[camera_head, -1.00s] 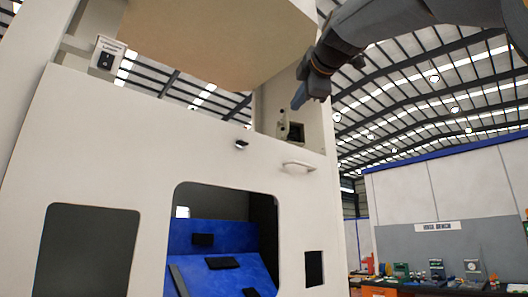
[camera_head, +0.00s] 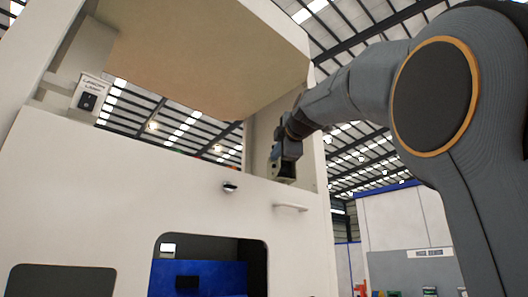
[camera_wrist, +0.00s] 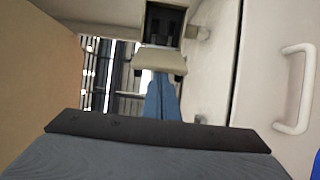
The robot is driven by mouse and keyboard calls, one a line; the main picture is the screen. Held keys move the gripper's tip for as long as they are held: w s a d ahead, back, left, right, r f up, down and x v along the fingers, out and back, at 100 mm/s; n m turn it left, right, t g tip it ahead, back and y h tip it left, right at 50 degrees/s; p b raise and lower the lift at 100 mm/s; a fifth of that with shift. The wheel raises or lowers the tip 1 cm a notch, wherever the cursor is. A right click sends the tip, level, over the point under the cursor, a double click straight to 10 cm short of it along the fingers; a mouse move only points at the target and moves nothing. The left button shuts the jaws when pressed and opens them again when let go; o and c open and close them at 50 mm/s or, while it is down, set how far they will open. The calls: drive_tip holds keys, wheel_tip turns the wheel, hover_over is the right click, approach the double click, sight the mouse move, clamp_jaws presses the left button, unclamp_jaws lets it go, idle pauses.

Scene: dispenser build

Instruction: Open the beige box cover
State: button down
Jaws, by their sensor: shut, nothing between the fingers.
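The beige box (camera_wrist: 198,32) shows at the top of the wrist view, with a dark opening. Its beige cover (camera_wrist: 158,60) is a flat flap that stands swung out from the opening, so the dark inside shows. My gripper (camera_wrist: 163,92) is shut and empty; its blue fingers reach up to the cover's near edge. I cannot tell whether they touch it. In the head view the beige box (camera_head: 286,171) sits at the right of the machine's recess, partly hidden by my gripper (camera_head: 279,151), which is right at it.
A white handle (camera_wrist: 306,88) sticks out of the white panel at the right of the wrist view; the handle (camera_head: 291,207) is below the box in the head view. A large tan panel (camera_head: 205,50) hangs above the recess. A small dark fixture (camera_head: 230,188) is left of the handle.

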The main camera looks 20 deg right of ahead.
drive_tip(key=shift+w+d+p, duration=0.15)
drive_tip(key=shift+d+p, duration=0.3)
drive_tip(key=shift+d, duration=1)
